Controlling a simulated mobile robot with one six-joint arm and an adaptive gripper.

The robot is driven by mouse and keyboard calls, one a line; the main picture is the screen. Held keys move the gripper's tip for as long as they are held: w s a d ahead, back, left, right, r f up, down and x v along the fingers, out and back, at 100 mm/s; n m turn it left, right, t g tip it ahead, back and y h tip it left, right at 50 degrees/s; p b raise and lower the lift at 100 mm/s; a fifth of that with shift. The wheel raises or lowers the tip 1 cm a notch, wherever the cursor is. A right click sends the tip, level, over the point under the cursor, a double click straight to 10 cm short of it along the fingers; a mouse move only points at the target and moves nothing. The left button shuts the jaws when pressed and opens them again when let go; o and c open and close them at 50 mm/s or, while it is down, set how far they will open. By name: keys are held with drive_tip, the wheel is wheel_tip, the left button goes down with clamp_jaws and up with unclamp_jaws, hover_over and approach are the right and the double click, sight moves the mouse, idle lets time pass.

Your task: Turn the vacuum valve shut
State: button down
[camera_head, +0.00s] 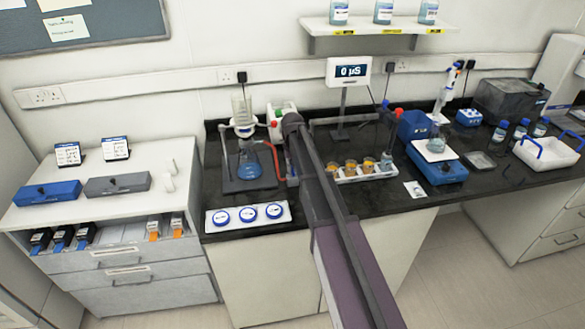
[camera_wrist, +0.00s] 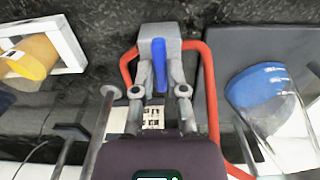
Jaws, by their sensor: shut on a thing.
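The vacuum valve is a grey block (camera_wrist: 153,33) with an upright blue handle (camera_wrist: 159,62), at the top middle of the wrist view. Red tubing (camera_wrist: 212,100) runs down both sides of it. My gripper (camera_wrist: 160,84) is shut on the blue handle, with one finger on each side. In the head view my arm covers the gripper and most of the valve. The red tubing (camera_head: 274,158) shows there beside a filter flask (camera_head: 250,168) with blue liquid. The flask (camera_wrist: 262,88) also shows at the right of the wrist view.
A white rack (camera_head: 348,179) with several amber-filled vessels stands close to the right of my arm. A white tray with blue-rimmed dishes (camera_head: 247,216) lies at the bench front. A display on a post (camera_head: 347,72) stands behind. A blue stirrer (camera_head: 437,170) is farther right.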

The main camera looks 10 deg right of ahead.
drive_tip(key=shift+s, duration=0.1)
drive_tip(key=c, duration=0.7)
unclamp_jaws()
drive_tip(key=shift+n, duration=0.3)
